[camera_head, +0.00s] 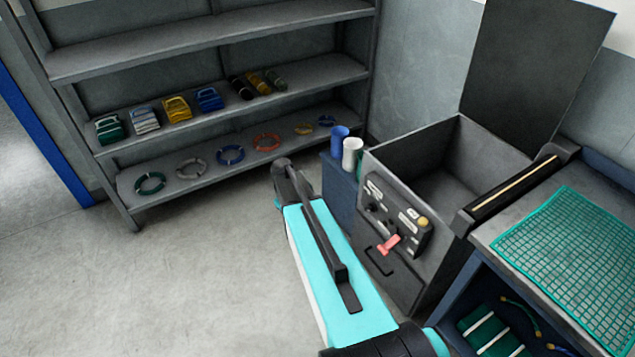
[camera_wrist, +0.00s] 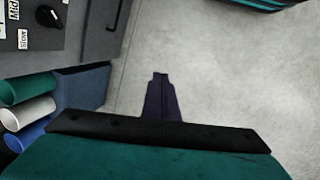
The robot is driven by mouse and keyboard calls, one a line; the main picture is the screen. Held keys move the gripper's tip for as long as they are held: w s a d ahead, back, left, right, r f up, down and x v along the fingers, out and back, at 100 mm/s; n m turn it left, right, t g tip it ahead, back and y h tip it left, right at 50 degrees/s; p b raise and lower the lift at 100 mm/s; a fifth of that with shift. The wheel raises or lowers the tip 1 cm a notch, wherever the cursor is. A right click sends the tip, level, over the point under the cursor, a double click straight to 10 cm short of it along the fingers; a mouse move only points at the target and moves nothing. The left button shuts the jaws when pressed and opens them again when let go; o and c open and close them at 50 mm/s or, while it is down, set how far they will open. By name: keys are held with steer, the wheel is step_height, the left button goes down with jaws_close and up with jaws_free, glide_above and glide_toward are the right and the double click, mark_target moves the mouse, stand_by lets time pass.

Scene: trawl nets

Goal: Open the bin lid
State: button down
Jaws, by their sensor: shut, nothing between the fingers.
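The bin is a dark grey box (camera_head: 375,262) at the right of the head view, with its inside showing. Its flat dark lid (camera_head: 535,65) stands raised at the back, tilted up and away from the opening. The bin's front has a control panel with a red lever (camera_head: 388,244), a yellow button (camera_head: 424,222) and a black handle below. Part of this front shows at the upper left of the wrist view (camera_wrist: 95,45). My gripper (camera_wrist: 160,76) is shut and empty over bare floor, apart from the bin. I cannot make out its fingers in the head view.
Blue and white cups (camera_head: 352,152) stand on a blue ledge beside the bin. A bench with a green net (camera_head: 575,260) is at the right. A grey shelf (camera_head: 205,45) with coiled rings and net bundles stands behind. The floor at left is clear.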

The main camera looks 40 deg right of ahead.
steer(key=s+a+f+g, duration=0.1)
steer(key=s+a+f, duration=0.4)
steer(key=s+a, duration=0.3)
steer(key=s+a+f+g+y, duration=0.1)
steer(key=s+a+f+g, duration=0.1)
steer(key=s+a+f, duration=0.4)
steer(key=s+a+f+g+y, duration=0.1)
steer(key=s+a+f, duration=0.5)
steer(key=s+a, duration=0.5)
steer(key=s, duration=0.7)
steer(key=shift+s+a+m, duration=0.15)
steer(key=shift+a+m, duration=0.15)
steer(key=shift+m, duration=0.1)
steer(key=shift+s, duration=0.1)
